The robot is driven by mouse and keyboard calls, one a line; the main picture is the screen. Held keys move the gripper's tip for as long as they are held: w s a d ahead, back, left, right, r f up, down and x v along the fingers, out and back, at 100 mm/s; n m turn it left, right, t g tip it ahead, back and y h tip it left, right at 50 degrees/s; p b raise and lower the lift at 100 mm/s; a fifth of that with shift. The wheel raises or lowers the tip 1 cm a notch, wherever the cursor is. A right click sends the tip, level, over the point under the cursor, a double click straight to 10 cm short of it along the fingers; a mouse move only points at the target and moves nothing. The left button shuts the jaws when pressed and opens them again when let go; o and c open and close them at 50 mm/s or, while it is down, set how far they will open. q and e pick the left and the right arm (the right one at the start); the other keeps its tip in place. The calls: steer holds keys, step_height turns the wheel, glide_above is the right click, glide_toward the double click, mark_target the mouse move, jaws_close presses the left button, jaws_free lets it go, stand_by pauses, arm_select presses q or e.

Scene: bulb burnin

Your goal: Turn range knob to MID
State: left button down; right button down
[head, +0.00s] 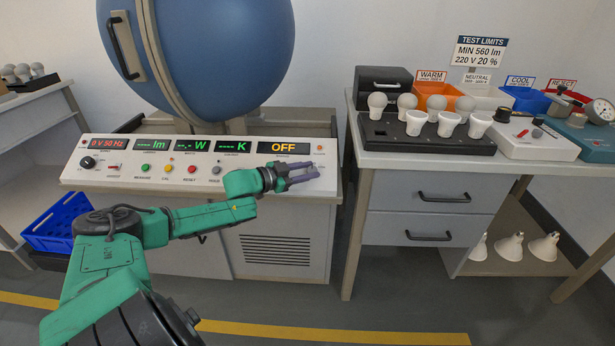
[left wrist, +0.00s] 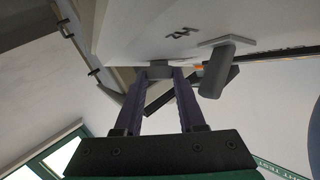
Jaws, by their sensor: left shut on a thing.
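My left gripper (head: 290,177) is at the right end of the sloped white console (head: 130,184), below the OFF display (head: 284,147). Its two purple-grey fingers point right and sit apart. The left wrist view shows the fingers closed around a small grey block (left wrist: 159,72) at the white panel, which I take to be the range knob. The knob's pointer and its MID mark cannot be read. A grey lever-like part (left wrist: 215,70) stands on the panel to the right of the fingers. My right gripper is not in view.
A black knob (head: 88,162) and several coloured buttons line the console's left part. A blue sphere (head: 225,50) stands behind it. To the right, a bench (head: 400,160) holds a black bulb tray (head: 385,135), bins and a white tester box (head: 535,145). A blue crate (head: 55,230) is at left.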

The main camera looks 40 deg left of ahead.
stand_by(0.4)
arm_select(q)
steer(key=c, duration=0.5)
jaws_free()
steer(key=shift+w, duration=0.1)
